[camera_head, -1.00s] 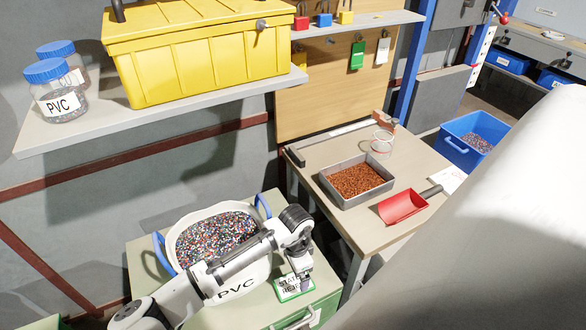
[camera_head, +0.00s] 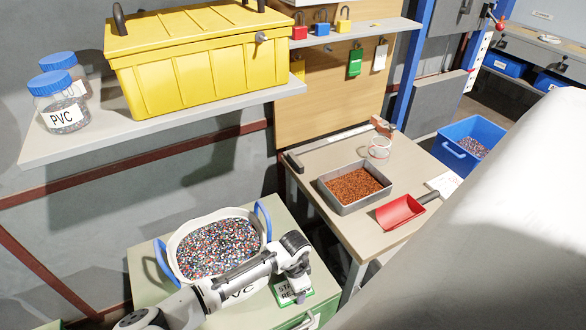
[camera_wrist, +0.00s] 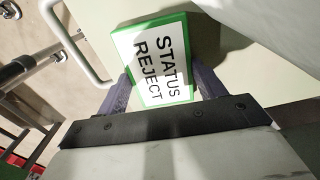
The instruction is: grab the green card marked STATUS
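The green-bordered card (camera_head: 284,297) with white face lies flat on the pale green cabinet top, near its front edge. In the wrist view the card (camera_wrist: 160,62) reads STATUS REJECT. My gripper (camera_head: 298,293) is low, right over the card. In the wrist view my gripper (camera_wrist: 161,72) has its two dark fingers spread wide, one by each side edge of the card. No firm contact can be made out. Part of the card is hidden by my gripper in the head view.
A white tub (camera_head: 262,265) of mixed granules with blue handles stands left of the card. A cabinet handle (camera_wrist: 76,48) shows beside the card. A side table (camera_head: 330,215) holds a grey tray (camera_head: 348,207) and red scoop (camera_head: 398,212). Another green tag (camera_head: 355,63) hangs on the board.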

